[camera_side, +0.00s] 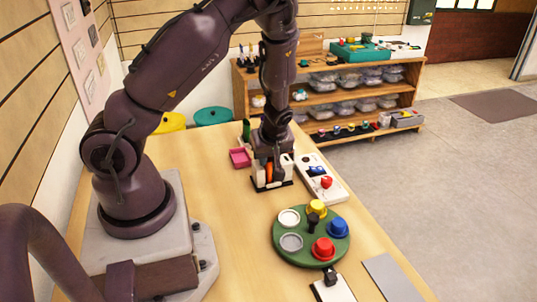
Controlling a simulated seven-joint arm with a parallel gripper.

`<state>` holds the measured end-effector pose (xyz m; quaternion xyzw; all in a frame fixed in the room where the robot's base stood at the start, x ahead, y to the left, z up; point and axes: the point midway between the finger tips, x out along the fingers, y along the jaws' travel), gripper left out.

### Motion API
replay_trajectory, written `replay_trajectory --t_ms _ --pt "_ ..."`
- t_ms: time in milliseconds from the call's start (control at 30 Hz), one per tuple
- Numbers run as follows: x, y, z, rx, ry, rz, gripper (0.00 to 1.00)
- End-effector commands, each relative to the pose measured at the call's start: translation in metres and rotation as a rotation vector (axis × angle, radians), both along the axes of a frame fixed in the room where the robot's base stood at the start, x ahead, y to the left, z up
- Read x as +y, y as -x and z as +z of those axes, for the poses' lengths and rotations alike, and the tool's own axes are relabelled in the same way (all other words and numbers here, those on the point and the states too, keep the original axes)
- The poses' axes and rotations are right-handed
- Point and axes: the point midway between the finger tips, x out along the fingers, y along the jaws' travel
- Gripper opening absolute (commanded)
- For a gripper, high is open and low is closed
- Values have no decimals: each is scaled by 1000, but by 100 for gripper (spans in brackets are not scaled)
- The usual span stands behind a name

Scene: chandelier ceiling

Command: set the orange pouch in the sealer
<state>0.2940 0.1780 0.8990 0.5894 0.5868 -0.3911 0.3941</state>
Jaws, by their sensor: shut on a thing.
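My gripper (271,158) points down over the middle of the wooden table. It is shut on the orange pouch (269,173), which shows only as a narrow upright orange strip under the gripper. The pouch is at a small white device with a black base, which looks like the sealer (260,185). The pouch appears between the device's white parts, but I cannot tell how deep it sits or whether it touches the bottom. My gripper hides the back of the device and most of the pouch.
A white panel with blue and red knobs (334,193) stands close on the right. A green round tray (290,252) with coloured cups is in front. A pink tray (240,158) lies left of the device. A grey plate (392,278) is at the near right edge.

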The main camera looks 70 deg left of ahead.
Motion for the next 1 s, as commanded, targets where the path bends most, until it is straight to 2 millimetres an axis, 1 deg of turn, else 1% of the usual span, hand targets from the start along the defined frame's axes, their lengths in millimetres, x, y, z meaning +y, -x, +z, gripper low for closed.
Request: replay_trajectory --t_ms 267,300,367,400,433,600,633,667,700,1000 --pt "0 0 0 -1 0 0 0" --pt "0 0 0 0 0 0 27" --pt "0 0 0 0 0 0 41" --pt "0 0 0 0 0 0 50" --pt "0 0 0 0 0 0 52" --pt "0 0 0 0 0 0 52" --pt "0 0 0 0 0 0 57" --pt "0 0 0 0 0 0 64" --pt "0 0 0 0 0 0 73" --pt "0 0 1 -1 0 -1 73"
